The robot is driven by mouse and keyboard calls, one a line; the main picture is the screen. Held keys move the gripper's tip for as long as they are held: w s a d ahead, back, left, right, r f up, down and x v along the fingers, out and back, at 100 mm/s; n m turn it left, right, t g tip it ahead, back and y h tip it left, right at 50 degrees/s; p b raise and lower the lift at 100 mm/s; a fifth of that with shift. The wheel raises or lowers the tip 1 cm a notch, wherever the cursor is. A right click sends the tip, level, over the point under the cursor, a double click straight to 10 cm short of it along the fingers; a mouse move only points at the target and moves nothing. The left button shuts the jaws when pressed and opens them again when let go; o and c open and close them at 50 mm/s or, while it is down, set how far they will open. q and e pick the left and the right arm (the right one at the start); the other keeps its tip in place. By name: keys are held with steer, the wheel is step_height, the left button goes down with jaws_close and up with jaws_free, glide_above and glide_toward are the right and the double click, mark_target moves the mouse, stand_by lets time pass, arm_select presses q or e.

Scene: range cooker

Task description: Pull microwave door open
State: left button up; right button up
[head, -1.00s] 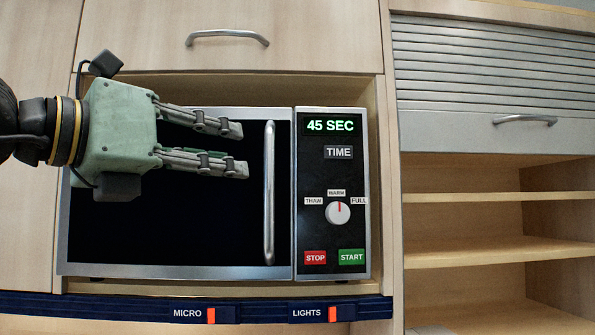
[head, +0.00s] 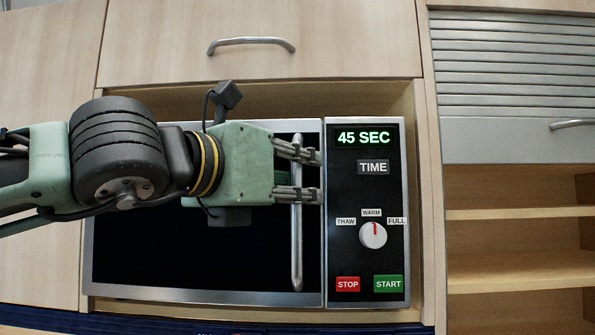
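The microwave (head: 325,290) sits in a cabinet niche with its dark door (head: 190,265) shut. The door's vertical silver handle (head: 296,250) is near the door's right edge. My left gripper (head: 314,173) comes in from the left in the head view, with its fingers apart. The fingers cross in front of the upper half of the handle, and their tips reach past it to the door's right edge. Whether they touch the handle I cannot tell. My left arm hides much of the door's upper part. My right gripper is not in view.
The control panel (head: 367,230) right of the door shows "45 SEC", a knob (head: 373,235), and STOP and START buttons. A drawer with a handle (head: 251,43) is above. A roller shutter (head: 520,75) and open shelves (head: 515,212) are at right.

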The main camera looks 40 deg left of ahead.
arm_select(q)
steer(key=shift+s, duration=0.15)
steer(key=shift+c, duration=0.7)
jaws_close()
